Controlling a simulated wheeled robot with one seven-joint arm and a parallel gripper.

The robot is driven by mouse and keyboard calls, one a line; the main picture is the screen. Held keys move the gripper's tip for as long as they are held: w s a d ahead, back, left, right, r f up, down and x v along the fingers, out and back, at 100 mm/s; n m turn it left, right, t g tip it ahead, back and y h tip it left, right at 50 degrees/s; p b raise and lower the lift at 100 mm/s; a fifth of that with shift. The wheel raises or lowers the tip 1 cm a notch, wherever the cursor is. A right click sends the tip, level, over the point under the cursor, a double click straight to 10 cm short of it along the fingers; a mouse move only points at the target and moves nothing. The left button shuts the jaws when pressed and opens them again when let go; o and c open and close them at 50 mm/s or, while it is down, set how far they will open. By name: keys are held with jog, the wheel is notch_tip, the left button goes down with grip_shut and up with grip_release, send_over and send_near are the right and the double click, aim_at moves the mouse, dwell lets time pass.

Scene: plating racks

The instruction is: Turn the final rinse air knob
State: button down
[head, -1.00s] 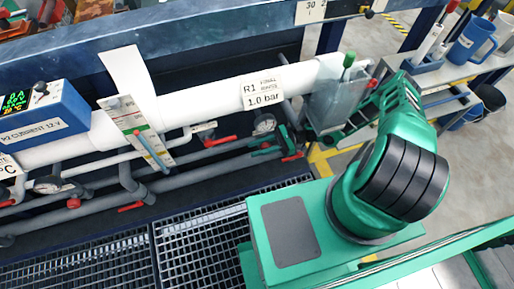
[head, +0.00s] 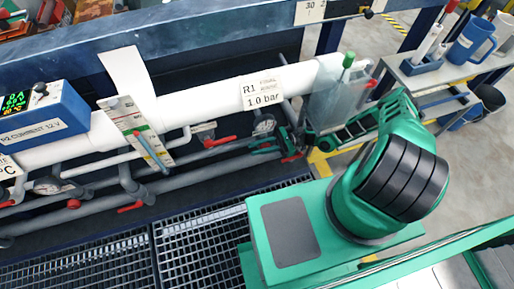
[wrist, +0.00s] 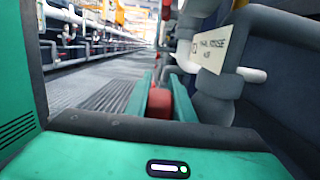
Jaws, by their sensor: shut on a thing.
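My gripper (wrist: 161,92) is shut on a red knob (wrist: 159,104) in the wrist view, with one green finger on each side of it. The knob sits low beside a grey pipe fitting. A white label (wrist: 213,46), which seems to read final rinse air, is on the pipework just right of it. In the head view my gripper (head: 268,145) is at the pipes below the R1 final rinse 1.0 bar sign (head: 262,94). The knob between the fingers cannot be made out clearly there.
A round gauge (head: 264,125) is just above my gripper. Other red handles (head: 220,141) sit along the grey pipes to the left. A clear container (head: 335,98) is close above my forearm. Floor grating (head: 190,230) lies below the pipes.

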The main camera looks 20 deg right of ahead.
jog(key=shift+w, duration=0.15)
jog(key=c, duration=1.8)
grip_release()
jog(key=shift+d, duration=0.1)
jog(key=d+f, duration=0.1)
jog(key=d, duration=0.9)
jog(key=shift+w+d+f, duration=0.25)
jog(key=shift+w+d, duration=0.05)
jog(key=shift+w, duration=0.1)
jog(key=shift+s, duration=0.1)
